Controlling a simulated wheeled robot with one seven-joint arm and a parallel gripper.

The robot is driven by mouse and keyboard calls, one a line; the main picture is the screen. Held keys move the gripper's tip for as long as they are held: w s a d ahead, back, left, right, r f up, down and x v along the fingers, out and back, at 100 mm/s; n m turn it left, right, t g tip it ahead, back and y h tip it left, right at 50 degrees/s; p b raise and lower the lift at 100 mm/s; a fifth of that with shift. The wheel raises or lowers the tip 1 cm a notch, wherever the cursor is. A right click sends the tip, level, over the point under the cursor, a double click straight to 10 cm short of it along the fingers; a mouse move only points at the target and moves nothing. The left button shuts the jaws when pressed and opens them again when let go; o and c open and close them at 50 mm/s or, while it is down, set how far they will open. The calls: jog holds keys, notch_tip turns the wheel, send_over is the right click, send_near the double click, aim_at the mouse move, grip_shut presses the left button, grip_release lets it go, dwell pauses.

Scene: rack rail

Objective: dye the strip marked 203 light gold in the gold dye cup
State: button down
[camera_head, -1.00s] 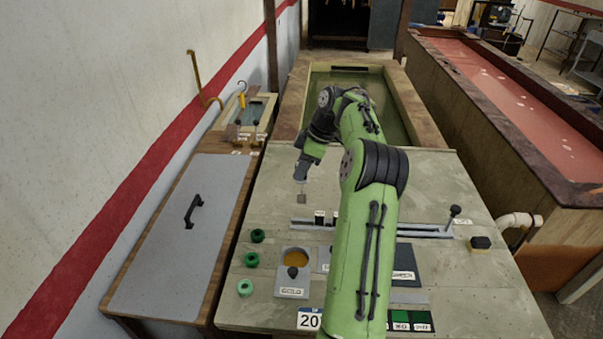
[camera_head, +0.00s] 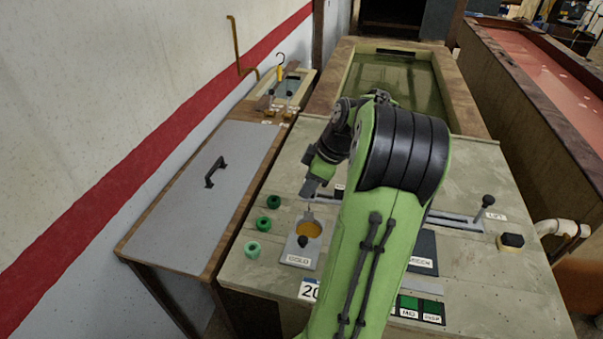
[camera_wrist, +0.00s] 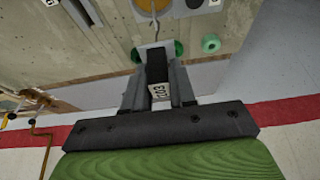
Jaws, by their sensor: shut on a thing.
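My gripper (camera_head: 312,188) is shut on the strip marked 203; its white 203 tag (camera_wrist: 158,92) shows between the fingers in the wrist view. A thin wire (camera_wrist: 158,25) runs from the gripper toward the cup. In the head view, the small strip (camera_head: 309,215) hangs below the gripper at the back edge of the gold dye cup (camera_head: 309,230). I cannot tell whether it touches the dye. The cup holds orange-gold liquid and sits in a grey holder labelled GOLD (camera_head: 298,260) with a black knob in front. The cup is partly cut off in the wrist view (camera_wrist: 150,4).
Several green knobs (camera_head: 264,224) stand left of the cup. My arm hides part of the bench right of it. A rail (camera_head: 450,221) with a lever and a dark pad (camera_head: 423,252) lie beyond. A green-water tank (camera_head: 395,85) is behind; a grey lid (camera_head: 195,200) is at left.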

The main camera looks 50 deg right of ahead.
aim_at(309, 211)
jog(key=shift+f, duration=0.1)
notch_tip(309, 211, down, 10)
jog(key=b, duration=0.8)
jog(key=shift+f+b, duration=0.15)
jog(key=shift+b, duration=0.2)
dwell(2.4)
